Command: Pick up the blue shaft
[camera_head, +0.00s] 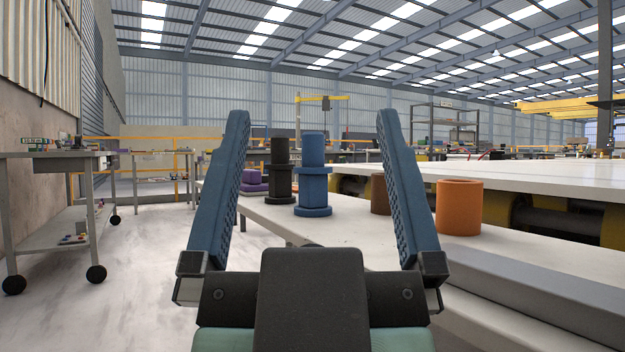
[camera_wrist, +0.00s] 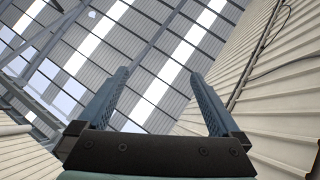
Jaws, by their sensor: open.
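The blue shaft (camera_head: 312,178) stands upright on the pale stone slab (camera_head: 350,232), with a wide round base and a flange partway up. My gripper (camera_head: 311,125) is open and empty, its two blue fingers wide apart. In the head view the shaft shows between the fingers, beyond them and apart from them. The wrist view shows my gripper (camera_wrist: 158,75) against the roof and wall, with no shaft in it.
A black shaft (camera_head: 279,175) stands close left of the blue one. Purple parts (camera_head: 253,183) lie further left. A brown cylinder (camera_head: 380,194) and an orange cylinder (camera_head: 459,207) stand to the right. A wheeled cart (camera_head: 55,200) is at left; the floor between is clear.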

